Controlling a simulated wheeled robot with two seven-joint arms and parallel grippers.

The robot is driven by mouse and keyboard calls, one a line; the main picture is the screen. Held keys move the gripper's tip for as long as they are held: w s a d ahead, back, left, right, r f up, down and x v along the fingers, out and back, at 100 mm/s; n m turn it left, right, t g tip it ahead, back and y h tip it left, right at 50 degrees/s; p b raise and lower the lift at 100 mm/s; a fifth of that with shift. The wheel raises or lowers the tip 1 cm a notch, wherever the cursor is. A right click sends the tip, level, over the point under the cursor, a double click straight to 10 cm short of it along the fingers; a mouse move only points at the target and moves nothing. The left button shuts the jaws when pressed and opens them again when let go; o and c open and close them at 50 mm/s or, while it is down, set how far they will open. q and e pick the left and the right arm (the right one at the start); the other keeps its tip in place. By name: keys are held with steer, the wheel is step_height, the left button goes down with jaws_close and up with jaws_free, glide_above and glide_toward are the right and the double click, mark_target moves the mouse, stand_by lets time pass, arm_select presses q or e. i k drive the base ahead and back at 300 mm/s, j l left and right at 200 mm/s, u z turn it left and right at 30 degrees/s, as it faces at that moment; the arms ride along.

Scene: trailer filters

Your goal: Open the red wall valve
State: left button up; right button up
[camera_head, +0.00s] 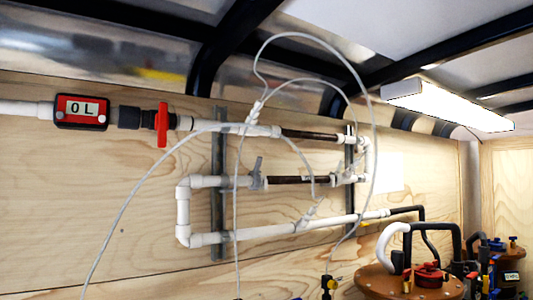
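The red wall valve (161,125) sits on the white pipe run along the wooden wall, at the upper left of the head view. Its red handle stands upright, across the line of the pipe. A dark grey fitting (129,117) joins it on the left, and white pipe continues on its right. Neither of my grippers is in the head view.
A red and black meter reading "0 L" (82,111) is left of the valve. Thin clear tubes (125,205) loop in front of the pipes. A grey-handled valve (257,174) is on the middle pipe. Brown-topped tanks (410,284) stand at the lower right.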

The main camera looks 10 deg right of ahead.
mark_target(162, 118)
steer(key=i+l+u, duration=0.1)
steer(key=u, duration=0.35)
steer(key=l+u, duration=0.25)
steer(key=u, duration=0.2)
steer(key=i+l+u, duration=0.1)
steer(key=l+u, duration=0.15)
steer(key=u, duration=0.2)
steer(key=l+u, duration=0.3)
steer(key=l, duration=0.7)
steer(key=k+l+u, duration=0.1)
steer(key=l+u, duration=0.2)
steer(key=l, duration=0.7)
steer(key=k+l, duration=0.1)
steer(key=l, duration=0.6)
